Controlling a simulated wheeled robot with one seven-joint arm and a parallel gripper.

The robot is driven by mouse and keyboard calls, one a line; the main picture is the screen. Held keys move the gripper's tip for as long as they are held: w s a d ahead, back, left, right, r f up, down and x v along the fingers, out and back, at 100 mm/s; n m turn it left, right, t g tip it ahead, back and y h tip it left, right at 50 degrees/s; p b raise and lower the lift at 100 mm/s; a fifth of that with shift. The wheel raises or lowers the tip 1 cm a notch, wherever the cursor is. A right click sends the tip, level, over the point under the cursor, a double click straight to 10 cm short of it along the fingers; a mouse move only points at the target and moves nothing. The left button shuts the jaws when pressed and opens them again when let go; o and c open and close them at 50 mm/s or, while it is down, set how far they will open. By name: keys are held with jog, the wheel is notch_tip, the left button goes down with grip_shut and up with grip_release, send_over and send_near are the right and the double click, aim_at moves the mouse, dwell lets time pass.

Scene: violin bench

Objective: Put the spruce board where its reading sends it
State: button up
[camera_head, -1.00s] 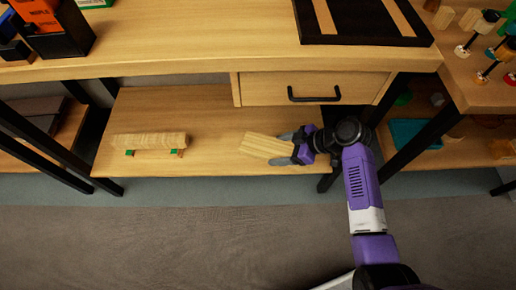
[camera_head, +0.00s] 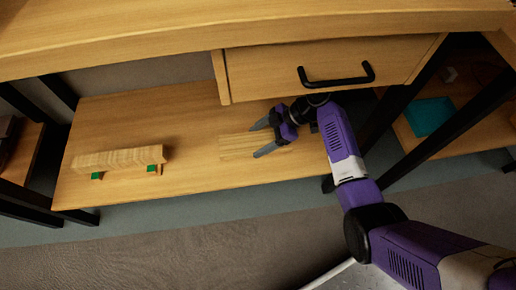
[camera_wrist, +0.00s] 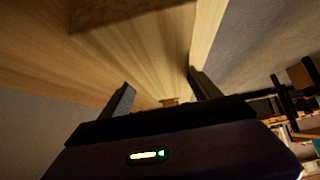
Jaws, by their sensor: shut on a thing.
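The spruce board (camera_head: 236,148), pale with straight grain, is over the lower shelf below the drawer. My gripper (camera_head: 261,140) is shut on its right end, one finger along each side. In the wrist view the board (camera_wrist: 150,60) runs away between the fingers of my gripper (camera_wrist: 160,82). I cannot tell whether the board touches the shelf. No reading on the board is legible.
The lower shelf (camera_head: 190,110) holds a pale wooden block (camera_head: 120,157) on green-topped supports at the left. A drawer (camera_head: 280,75) with a black handle (camera_head: 336,78) hangs above my gripper. The shelf between block and board is clear. A teal item (camera_head: 430,115) lies at right.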

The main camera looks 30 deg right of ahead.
aim_at(272, 139)
jog(key=shift+f+b, duration=0.95)
jog(key=shift+f, duration=1.4)
jog(key=shift+f, duration=0.15)
jog(key=o, duration=1.8)
jog(key=shift+c, duration=0.2)
jog(key=shift+d+r, duration=0.2)
jog(key=shift+r, duration=0.25)
jog(key=p+v, duration=0.3)
jog(key=v, duration=0.3)
jog(key=shift+s+d+r, duration=0.2)
jog(key=shift+d+r, duration=0.05)
jog(key=shift+d, duration=0.05)
